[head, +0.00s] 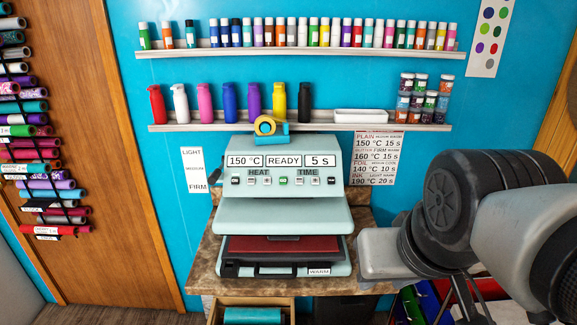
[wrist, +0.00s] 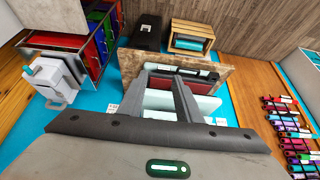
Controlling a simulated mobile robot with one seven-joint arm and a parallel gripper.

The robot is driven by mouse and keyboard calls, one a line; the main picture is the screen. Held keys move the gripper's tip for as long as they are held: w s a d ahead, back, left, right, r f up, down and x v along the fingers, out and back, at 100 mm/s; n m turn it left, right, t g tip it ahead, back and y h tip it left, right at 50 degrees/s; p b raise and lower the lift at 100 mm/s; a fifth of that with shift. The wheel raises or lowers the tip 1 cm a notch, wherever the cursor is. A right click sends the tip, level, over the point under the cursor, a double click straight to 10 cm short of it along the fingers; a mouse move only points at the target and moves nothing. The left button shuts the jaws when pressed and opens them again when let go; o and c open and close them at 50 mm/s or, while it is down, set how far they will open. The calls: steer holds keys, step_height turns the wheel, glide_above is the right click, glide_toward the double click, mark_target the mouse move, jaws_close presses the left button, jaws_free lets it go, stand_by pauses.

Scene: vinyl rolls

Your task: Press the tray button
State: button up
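A pale green heat press (head: 283,185) stands on a brown counter; its panel reads 150 °C, READY and 5 s. Below the readouts is a row of small buttons (head: 283,181) under HEAT and TIME, one of them green. I cannot tell which is the tray button. The press's lower tray (head: 285,270) has a dark handle and a label that seems to read WARM. In the wrist view, the two fingers of my gripper (wrist: 160,77) are apart with nothing between them, and the press (wrist: 175,100) shows upside down beyond them. In the head view my arm is right of the press.
A yellow and teal roll (head: 268,127) sits on top of the press. Shelves above hold bottles (head: 229,102) and a white tray (head: 361,116). A rack of vinyl rolls (head: 35,185) is at the left. An open crate (head: 252,314) stands below the counter.

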steer(key=shift+s+a, duration=0.15)
steer(key=shift+a, duration=0.05)
steer(key=shift+c, duration=0.7)
jaws_close()
stand_by(0.8)
